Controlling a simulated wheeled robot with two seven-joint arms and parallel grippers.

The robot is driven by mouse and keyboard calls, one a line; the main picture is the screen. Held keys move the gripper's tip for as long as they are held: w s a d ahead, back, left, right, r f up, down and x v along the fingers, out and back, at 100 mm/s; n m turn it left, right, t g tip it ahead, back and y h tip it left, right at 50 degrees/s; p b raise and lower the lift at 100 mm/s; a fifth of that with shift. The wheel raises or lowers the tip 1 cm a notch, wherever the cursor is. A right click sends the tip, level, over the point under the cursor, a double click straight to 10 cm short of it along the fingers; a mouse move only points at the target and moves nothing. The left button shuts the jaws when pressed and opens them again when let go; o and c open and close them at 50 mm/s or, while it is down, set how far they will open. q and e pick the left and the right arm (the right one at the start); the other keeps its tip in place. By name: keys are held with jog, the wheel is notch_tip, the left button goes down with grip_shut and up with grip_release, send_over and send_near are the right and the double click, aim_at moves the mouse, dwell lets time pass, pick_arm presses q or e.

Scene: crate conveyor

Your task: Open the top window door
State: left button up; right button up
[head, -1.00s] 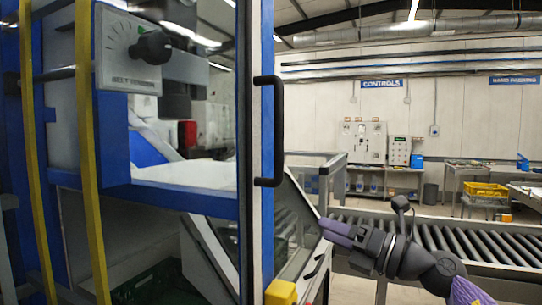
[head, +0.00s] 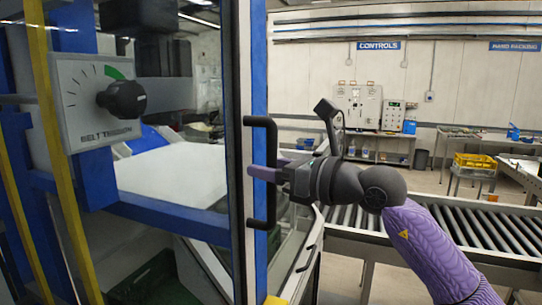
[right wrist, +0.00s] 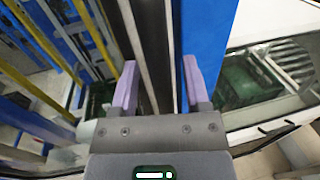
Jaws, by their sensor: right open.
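The window door is a tall glazed panel with a white and blue frame (head: 259,75) at the centre of the head view. Its black C-shaped handle (head: 271,205) stands upright on the frame's edge. My right gripper (head: 270,168) is open at the handle's middle height, reaching in from the right. One purple finger passes in front of the handle bar and the other appears behind it. In the right wrist view the two fingers (right wrist: 158,85) are apart, with the dark upright and blue frame (right wrist: 206,40) ahead. Contact with the bar cannot be told. My left gripper is out of view.
A belt tensioner dial with a black knob (head: 122,99) is at the left, beside a yellow post (head: 60,160). A lower sloped glass panel with its own dark handle (head: 307,258) lies below. A roller conveyor (head: 470,235) runs at the right.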

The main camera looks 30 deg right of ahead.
jog(key=shift+w, duration=0.1)
grip_shut()
dwell(1.3)
